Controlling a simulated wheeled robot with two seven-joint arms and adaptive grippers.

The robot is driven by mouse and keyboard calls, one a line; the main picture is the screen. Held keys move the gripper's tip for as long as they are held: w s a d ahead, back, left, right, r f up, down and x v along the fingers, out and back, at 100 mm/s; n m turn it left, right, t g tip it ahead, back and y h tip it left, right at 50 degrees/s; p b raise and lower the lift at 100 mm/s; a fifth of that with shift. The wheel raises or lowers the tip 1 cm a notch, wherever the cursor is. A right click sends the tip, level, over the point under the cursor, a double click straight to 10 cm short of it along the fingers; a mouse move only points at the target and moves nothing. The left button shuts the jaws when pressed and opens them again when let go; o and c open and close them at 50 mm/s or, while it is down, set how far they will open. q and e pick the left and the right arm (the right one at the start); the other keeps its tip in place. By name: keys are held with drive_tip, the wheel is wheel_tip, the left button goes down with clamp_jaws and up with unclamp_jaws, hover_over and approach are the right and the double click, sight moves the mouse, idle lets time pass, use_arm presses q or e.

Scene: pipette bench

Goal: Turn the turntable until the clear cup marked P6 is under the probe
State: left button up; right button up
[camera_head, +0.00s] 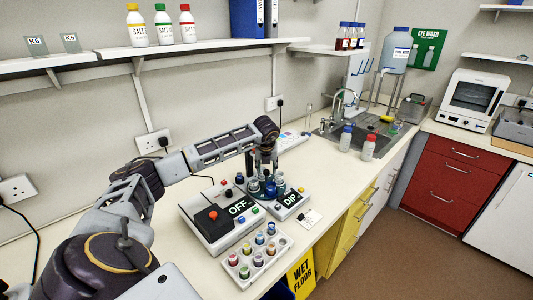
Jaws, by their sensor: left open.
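The turntable (266,195) is small in the picture, between two control boxes on the bench, with several small cups on it in bluish and clear tones. No P6 mark can be read at this size, so I cannot tell which cup is P6. The probe cannot be made out clearly behind my arm and the cups. My left gripper (264,172) points down right over the turntable, open. I cannot tell whether its fingers touch a cup or the turntable. My right gripper is out of view.
The control box reading OFF (217,218) stands left of the turntable, and the DIP box (290,202) right of it. A white rack (278,253) with several coloured vials stands in front. A small card (312,217) lies on the right. Bench towards the sink is mostly clear.

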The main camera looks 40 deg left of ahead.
sight(266, 171)
use_arm(q)
drive_tip(key=b+v, duration=0.1)
drive_tip(key=v, duration=0.9)
drive_tip(key=shift+w, duration=0.1)
idle(0.3)
drive_tip(key=s+a+r, duration=0.3)
drive_tip(key=a, duration=0.3)
drive_tip(key=d+m, duration=0.1)
drive_tip(key=w+d+f+m+h, duration=0.1)
drive_tip(key=m, duration=0.1)
drive_tip(key=d+f+m, duration=0.1)
drive_tip(key=d, duration=0.1)
drive_tip(key=shift+w+f+m+t+h, duration=0.1)
drive_tip(key=shift+w+m+t+h, duration=0.2)
drive_tip(key=shift+h, duration=0.1)
drive_tip(key=shift+p+x, duration=0.95)
drive_tip(key=shift+x, duration=5.95)
